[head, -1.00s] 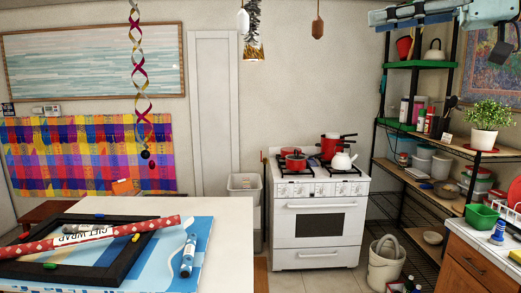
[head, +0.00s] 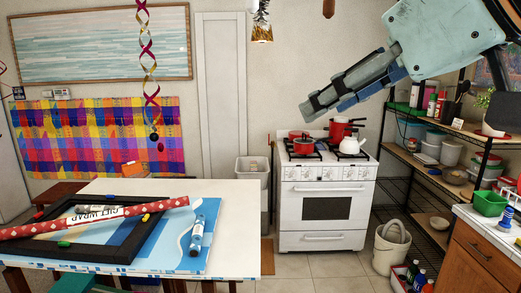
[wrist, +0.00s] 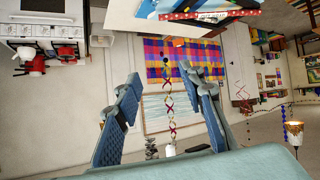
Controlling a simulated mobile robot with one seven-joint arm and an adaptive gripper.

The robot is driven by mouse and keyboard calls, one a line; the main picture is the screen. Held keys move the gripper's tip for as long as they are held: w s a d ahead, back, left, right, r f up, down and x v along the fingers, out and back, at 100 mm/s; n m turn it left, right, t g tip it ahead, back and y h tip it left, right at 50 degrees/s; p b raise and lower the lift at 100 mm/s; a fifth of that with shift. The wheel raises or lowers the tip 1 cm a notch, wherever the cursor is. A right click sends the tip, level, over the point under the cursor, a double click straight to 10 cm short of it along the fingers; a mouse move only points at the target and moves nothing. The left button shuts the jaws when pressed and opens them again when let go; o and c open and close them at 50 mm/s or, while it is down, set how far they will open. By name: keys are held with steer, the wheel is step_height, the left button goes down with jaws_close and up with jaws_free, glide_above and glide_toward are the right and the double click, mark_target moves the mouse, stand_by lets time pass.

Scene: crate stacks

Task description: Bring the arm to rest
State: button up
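My gripper (head: 318,106) reaches in from the upper right of the head view, pointing down and left. It is in the air, in front of the wall and above the stove in the picture. In the wrist view my gripper (wrist: 162,80) shows two blue-grey fingers spread apart with nothing between them. The wrist view is upside down, with the room seen beyond the fingers.
A white table (head: 230,188) at the left bears a black frame (head: 60,212), a gift-wrap roll (head: 95,213) and a bottle (head: 197,236). A white stove (head: 322,225) with red pots stands ahead. Shelves (head: 440,183) and a counter (head: 480,240) are at the right.

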steer(key=s+d+f+m+g+h, duration=0.1)
steer(key=f+m+h, duration=0.1)
steer(key=f, duration=0.9)
steer(key=s+d+f+m+g+h, duration=0.1)
steer(key=f+m+g+h, duration=0.1)
steer(key=f, duration=1)
steer(key=s+d+f+m+g+h, duration=0.1)
steer(key=d+f+m, duration=0.1)
steer(key=f, duration=1)
steer(key=shift+s+m+g+h, duration=0.3)
steer(key=shift+s+m+h, duration=0.1)
steer(key=shift+m, duration=0.4)
steer(key=shift+d, duration=0.1)
